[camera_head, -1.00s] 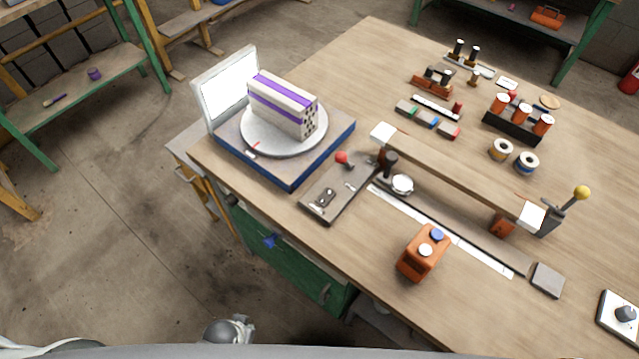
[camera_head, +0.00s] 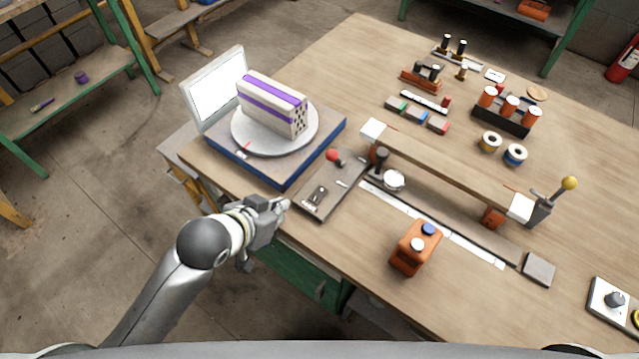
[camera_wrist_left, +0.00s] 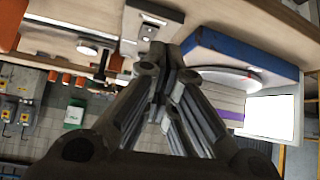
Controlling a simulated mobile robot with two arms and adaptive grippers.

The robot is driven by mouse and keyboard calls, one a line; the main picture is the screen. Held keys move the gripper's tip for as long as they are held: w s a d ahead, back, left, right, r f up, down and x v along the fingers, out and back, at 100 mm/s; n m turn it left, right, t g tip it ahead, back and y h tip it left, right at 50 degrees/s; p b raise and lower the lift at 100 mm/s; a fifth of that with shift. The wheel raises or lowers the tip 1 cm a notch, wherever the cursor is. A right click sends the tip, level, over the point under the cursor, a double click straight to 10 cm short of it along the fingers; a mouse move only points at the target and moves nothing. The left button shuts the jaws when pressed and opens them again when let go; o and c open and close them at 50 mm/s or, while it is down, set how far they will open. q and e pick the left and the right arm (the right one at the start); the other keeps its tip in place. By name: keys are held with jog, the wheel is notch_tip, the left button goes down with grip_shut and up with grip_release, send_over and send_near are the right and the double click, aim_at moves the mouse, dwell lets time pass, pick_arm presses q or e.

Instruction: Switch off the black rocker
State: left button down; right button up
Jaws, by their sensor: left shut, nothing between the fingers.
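A grey plate (camera_head: 335,190) lies at the near edge of the bench. A small dark switch on a light mount (camera_head: 318,196), seemingly the black rocker, sits at its near end. A red-knobbed lever (camera_head: 334,156) stands at its far end. My left gripper (camera_head: 284,204) is shut and empty, just left of the plate's near end, apart from the switch. In the left wrist view the shut fingers (camera_wrist_left: 168,68) show in front of the plate (camera_wrist_left: 157,14) and the small switch (camera_wrist_left: 148,32). The rocker's position is too small to read. My right gripper is not in view.
A blue-edged turntable base (camera_head: 285,180) carries a purple-striped hollow brick (camera_head: 272,104), with a white screen (camera_head: 215,90) behind. Bare bench lies between the plate and the orange box.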

pick_arm(q)
jog(key=w+d+r+m+h, duration=0.1)
jog(key=w+d+r+h, duration=0.1)
jog(key=w+d, duration=0.1)
jog(key=shift+w+d+r+m+t, duration=0.2)
jog(key=shift+w+d+m+t, duration=0.2)
jog(key=shift+w, duration=0.3)
jog(key=p, duration=0.1)
send_over(319, 195)
notch_tip(319, 195, down, 6)
notch_tip(319, 195, down, 3)
jog(key=shift+r+p, duration=0.2)
jog(key=shift+p, duration=0.2)
jog(key=shift+d+f, duration=0.1)
jog(key=shift+f, duration=0.65)
jog(key=shift+w+f, duration=0.15)
jog(key=shift+f, duration=0.15)
